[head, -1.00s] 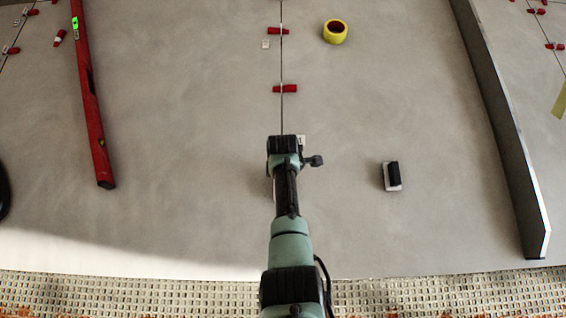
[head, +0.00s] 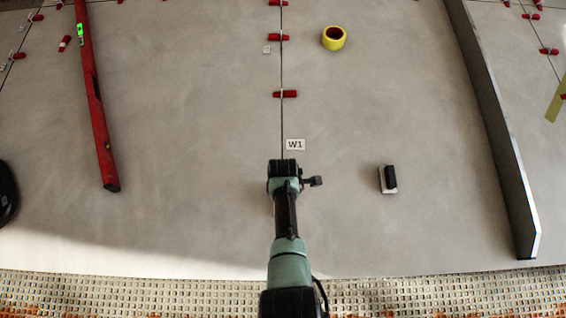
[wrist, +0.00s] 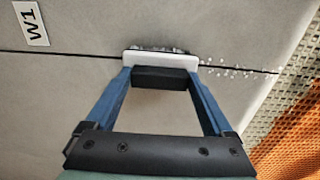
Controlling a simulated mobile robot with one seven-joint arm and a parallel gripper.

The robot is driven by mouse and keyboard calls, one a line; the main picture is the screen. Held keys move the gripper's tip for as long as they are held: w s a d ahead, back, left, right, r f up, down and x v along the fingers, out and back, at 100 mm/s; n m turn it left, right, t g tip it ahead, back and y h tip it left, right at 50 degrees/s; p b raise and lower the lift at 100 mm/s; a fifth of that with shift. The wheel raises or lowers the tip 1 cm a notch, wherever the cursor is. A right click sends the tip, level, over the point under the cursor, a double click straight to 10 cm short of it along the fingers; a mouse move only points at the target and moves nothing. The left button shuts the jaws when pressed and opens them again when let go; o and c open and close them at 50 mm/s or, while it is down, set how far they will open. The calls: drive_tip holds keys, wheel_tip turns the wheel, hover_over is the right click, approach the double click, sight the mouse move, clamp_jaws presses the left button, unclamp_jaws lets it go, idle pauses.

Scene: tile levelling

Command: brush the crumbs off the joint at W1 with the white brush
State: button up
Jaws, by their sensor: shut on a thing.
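My gripper (wrist: 163,76) is shut on the white brush (wrist: 190,62), which shows in the wrist view as a white bar with a black part between the blue fingers and dark bristles at its far side. The brush lies across the thin dark joint (wrist: 85,54). White crumbs (wrist: 235,71) lie along the joint to the right of the brush, some near its end. The W1 label (wrist: 31,22) is at the upper left; in the head view the W1 label (head: 295,145) is just beyond my arm's end. There, my arm hides the brush and crumbs.
A black-and-white block (head: 389,179) lies right of my arm. A red level (head: 96,110) lies left, a long grey straightedge (head: 497,130) right. A yellow tape roll (head: 334,38) and red clips (head: 285,94) are farther off. The tile around the joint is otherwise clear.

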drive_tip(key=shift+s+p, duration=0.85)
drive_tip(key=shift+s, duration=0.6)
drive_tip(key=shift+s+p, duration=0.85)
drive_tip(key=shift+s, duration=0.4)
drive_tip(key=shift+s, duration=0.1)
drive_tip(key=shift+s+r+p, duration=0.1)
drive_tip(key=shift+s+p, duration=1)
drive_tip(key=shift+s, duration=0.65)
drive_tip(key=shift+s+p, duration=2.2)
drive_tip(key=shift+s, duration=2.9)
wheel_tip(320, 180, up, 8)
drive_tip(key=p, duration=0.8)
